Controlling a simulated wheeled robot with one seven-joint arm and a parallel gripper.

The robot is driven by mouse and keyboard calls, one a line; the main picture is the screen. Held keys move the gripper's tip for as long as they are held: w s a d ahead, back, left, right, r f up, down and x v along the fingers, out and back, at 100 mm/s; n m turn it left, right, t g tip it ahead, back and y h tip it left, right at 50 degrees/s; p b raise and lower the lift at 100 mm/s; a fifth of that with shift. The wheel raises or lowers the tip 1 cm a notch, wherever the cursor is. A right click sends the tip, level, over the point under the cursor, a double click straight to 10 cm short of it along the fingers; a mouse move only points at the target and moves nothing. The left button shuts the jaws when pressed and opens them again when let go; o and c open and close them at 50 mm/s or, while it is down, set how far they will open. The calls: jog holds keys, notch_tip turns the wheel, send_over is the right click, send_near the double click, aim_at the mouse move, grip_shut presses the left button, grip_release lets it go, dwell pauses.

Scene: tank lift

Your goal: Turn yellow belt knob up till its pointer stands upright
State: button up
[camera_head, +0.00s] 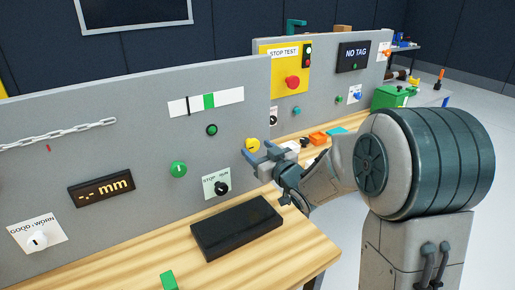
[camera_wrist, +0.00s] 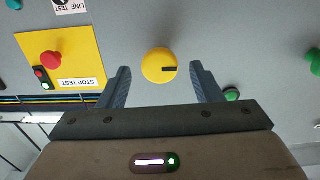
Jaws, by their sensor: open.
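The yellow belt knob (camera_head: 251,145) is a round knob on the grey panel, just beyond my gripper's fingertips in the head view. My gripper (camera_head: 261,154) is open and empty, facing the panel. In the wrist view, the yellow knob (camera_wrist: 155,62) sits between the two spread fingers, with a gap on each side. Its dark pointer mark lies nearly level, reaching from the middle to the right edge there. The wrist view is upside down, as the inverted STOP TEST label shows. The pointer cannot be made out in the head view.
A STOP/RUN knob (camera_head: 221,187) and a green knob (camera_head: 179,169) are on the panel to the left. A yellow STOP TEST plate (camera_head: 272,77) with a red button is beyond. A black pad (camera_head: 236,228) lies on the wooden bench (camera_head: 190,258).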

jog(key=shift+w+a, duration=0.35)
jog(key=shift+w, duration=0.15)
jog(key=c, duration=1)
